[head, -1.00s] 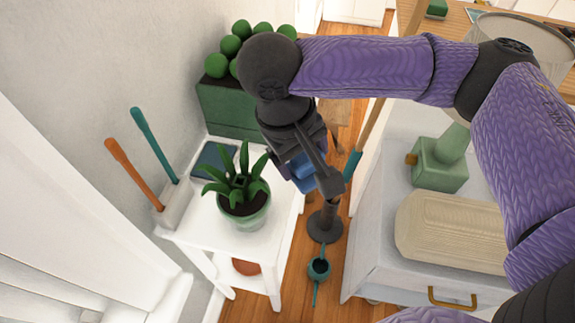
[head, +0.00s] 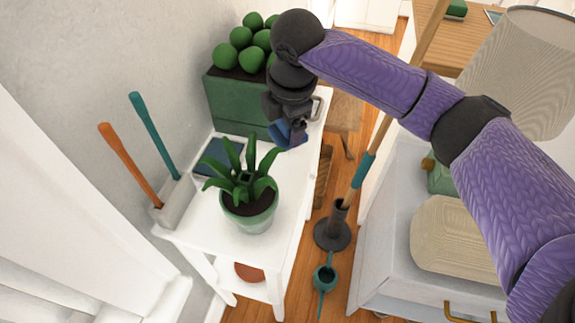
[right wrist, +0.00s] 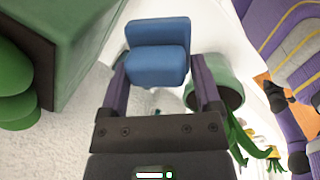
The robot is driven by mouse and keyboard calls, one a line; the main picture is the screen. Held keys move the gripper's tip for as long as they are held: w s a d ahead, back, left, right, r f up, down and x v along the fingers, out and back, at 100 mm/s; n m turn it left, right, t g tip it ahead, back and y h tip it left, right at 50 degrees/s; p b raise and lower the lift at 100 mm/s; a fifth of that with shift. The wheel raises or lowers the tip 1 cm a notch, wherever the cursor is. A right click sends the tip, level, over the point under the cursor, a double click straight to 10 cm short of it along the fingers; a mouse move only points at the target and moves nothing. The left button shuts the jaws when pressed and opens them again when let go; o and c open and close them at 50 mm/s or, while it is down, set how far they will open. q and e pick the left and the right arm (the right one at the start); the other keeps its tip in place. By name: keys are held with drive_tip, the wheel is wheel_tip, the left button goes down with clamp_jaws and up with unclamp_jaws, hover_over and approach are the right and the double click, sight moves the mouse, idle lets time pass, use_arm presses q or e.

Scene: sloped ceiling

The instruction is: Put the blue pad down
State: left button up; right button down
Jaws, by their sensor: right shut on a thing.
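The blue pad (right wrist: 158,52) is a small block with rounded edges, held between the fingers of my right gripper (right wrist: 160,82) in the right wrist view. In the head view my right gripper (head: 286,125) is above the far right part of the white side table (head: 205,228), and the blue pad (head: 290,135) shows partly below it. I cannot tell whether the pad touches the tabletop. My left gripper is not in view.
A potted plant (head: 250,212) stands near the pad on the table, with a dark blue flat item (head: 218,158) behind it. A green planter (head: 235,103) stands at the table's far end. Two handled tools (head: 130,165) stand in a holder at the left edge.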

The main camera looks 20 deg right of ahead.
use_arm(q)
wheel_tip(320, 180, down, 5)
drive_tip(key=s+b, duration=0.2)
drive_tip(key=b, duration=0.3)
use_arm(e)
wheel_tip(320, 180, down, 10)
drive_tip(key=shift+r, duration=0.2)
drive_tip(key=shift+r+p, duration=0.25)
drive_tip(key=shift+p, duration=0.1)
unclamp_jaws()
drive_tip(key=shift+r, duration=0.2)
drive_tip(key=r+p, duration=0.2)
drive_tip(key=r, duration=0.1)
drive_tip(key=s+r+p, duration=0.1)
drive_tip(key=r+p, duration=0.1)
drive_tip(key=r, duration=0.2)
drive_tip(key=s+r+p, duration=0.1)
drive_tip(key=r+p, duration=0.2)
drive_tip(key=r, duration=0.1)
drive_tip(key=shift+s+d+r, duration=0.1)
drive_tip(key=shift+r, duration=0.2)
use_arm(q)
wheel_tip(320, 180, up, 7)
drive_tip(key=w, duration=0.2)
use_arm(e)
drive_tip(key=shift+s, duration=0.1)
